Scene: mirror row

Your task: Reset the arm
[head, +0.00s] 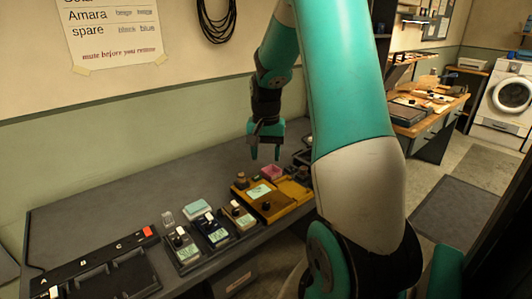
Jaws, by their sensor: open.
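My arm is teal and light grey and fills the middle and right of the head view. My gripper (266,151) hangs fingers-down above the dark grey bench (100,205), near the back of the yellow box (271,206). Its two teal fingers are apart, with nothing seen between them. It appears to be clear of the things below it. My upper arm hides the right end of the bench.
The bench's back left is clear.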

